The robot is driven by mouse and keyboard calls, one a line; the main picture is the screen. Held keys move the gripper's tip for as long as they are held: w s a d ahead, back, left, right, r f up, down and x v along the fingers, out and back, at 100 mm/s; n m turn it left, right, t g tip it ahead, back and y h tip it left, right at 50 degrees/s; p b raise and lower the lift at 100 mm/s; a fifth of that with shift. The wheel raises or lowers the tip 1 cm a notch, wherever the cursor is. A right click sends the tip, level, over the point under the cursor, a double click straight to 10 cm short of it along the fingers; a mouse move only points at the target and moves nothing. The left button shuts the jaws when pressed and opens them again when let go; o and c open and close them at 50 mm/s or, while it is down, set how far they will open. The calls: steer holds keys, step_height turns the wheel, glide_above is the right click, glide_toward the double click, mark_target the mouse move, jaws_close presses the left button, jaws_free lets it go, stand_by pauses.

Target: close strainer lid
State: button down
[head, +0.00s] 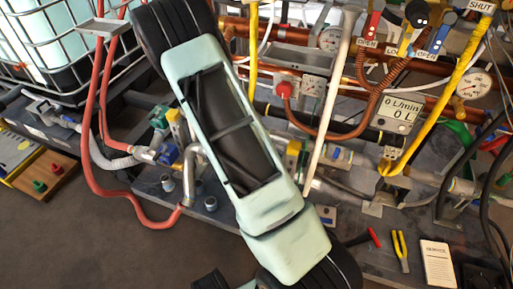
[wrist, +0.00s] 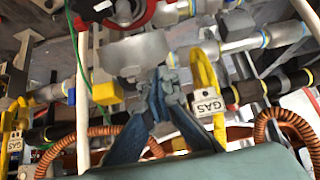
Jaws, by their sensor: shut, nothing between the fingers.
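In the wrist view my gripper (wrist: 160,84) has its blue-grey fingers drawn together at the tips, with nothing between them. A dull silver metal fitting (wrist: 135,52) lies just beyond the fingertips, among the pipes. It may be the strainer body, but I cannot tell for sure. I cannot make out the strainer lid or whether it stands open. I cannot tell whether the fingertips touch the fitting. In the head view my pale green arm covers the middle of the pipework, and my gripper is not visible there.
A yellow strap with a GAS tag (wrist: 208,103) hangs just right of my fingers. Ribbed copper hoses (wrist: 285,120) and a white upright pipe (wrist: 83,100) are close by. In the head view a flow display (head: 399,112), a white booklet (head: 437,264) and a caged tank (head: 60,45) surround the arm.

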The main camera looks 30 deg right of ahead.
steer(key=s+a+f+b, duration=0.1)
steer(key=s+a+f, duration=0.2)
steer(key=f, duration=0.1)
steer(key=shift+a+b, duration=0.25)
steer(key=shift+b, duration=0.1)
steer(key=shift+r, duration=0.1)
stand_by(0.5)
